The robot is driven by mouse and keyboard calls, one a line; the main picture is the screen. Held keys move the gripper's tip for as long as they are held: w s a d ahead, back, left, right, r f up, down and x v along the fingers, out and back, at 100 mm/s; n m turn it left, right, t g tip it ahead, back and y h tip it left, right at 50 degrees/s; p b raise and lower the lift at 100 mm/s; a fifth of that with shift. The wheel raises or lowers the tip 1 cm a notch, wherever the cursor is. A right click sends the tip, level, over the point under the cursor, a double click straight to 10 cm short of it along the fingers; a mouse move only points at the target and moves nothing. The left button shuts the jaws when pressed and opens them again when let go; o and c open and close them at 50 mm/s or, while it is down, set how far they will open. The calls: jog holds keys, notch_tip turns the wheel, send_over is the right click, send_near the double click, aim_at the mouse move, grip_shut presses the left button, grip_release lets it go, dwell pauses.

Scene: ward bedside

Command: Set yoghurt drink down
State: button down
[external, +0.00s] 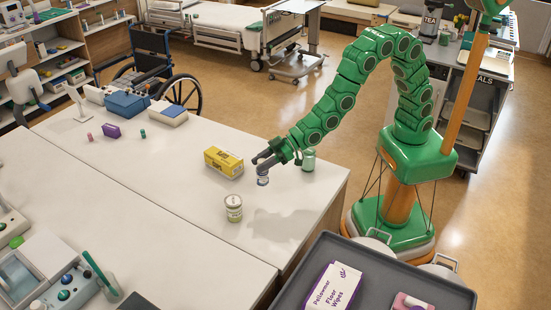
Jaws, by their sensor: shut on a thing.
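A small white and blue bottle, which looks like the yoghurt drink (263,178), is upright at the tip of my gripper (264,162). My gripper is shut on its upper part, over the right end of the white counter (180,190). The fingers hide the bottle's top. I cannot tell whether its base touches the counter or hangs just above it.
A yellow box (223,163) stands close left of the bottle. A pale can (233,208) stands nearer the camera, and a green jar (308,160) is behind the gripper at right. A grey tray (290,297) is in front. The counter's middle is clear.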

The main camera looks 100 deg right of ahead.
aim_at(260, 177)
jog(key=shift+w+d+f+h, duration=0.15)
jog(key=shift+d, duration=0.35)
jog(key=shift+w+d+f+h, duration=0.1)
jog(key=shift+d+f+h, duration=0.05)
jog(key=shift+d, duration=0.3)
jog(key=shift+d+f, duration=0.1)
jog(key=shift+f, duration=3.8)
jog(key=shift+f, duration=0.1)
jog(key=c, duration=0.7)
grip_release()
jog(key=v, duration=1.2)
